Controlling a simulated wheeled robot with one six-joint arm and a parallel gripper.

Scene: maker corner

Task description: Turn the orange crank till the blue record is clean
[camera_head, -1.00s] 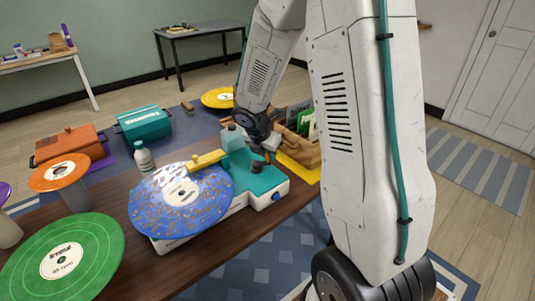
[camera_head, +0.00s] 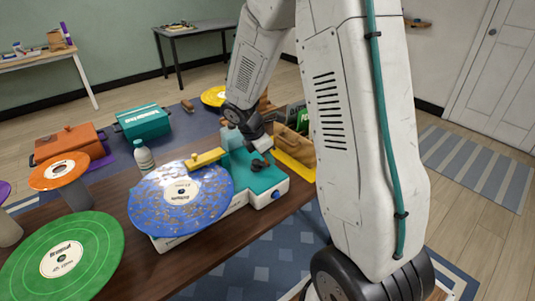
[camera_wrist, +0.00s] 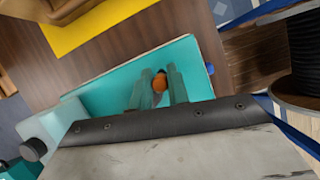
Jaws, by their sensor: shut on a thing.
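The blue record (camera_head: 216,196) lies on the teal and white cleaning machine (camera_head: 265,183), with brown specks still spread over its face. A yellow arm (camera_head: 208,159) reaches over the record's far edge. My gripper (camera_head: 260,158) is at the machine's far right part, largely hidden by its own wrist in the head view. In the wrist view, my gripper (camera_wrist: 160,84) is shut on the orange crank knob (camera_wrist: 160,82), with one finger on each side of it. The rest of the crank is hidden.
A clear bottle (camera_head: 144,158) stands behind the record. A green record (camera_head: 95,245) and an orange record (camera_head: 47,178) are at the left. Orange (camera_head: 62,146) and teal (camera_head: 148,121) cases stand behind. A wooden crate (camera_head: 292,146) sits right on a yellow mat.

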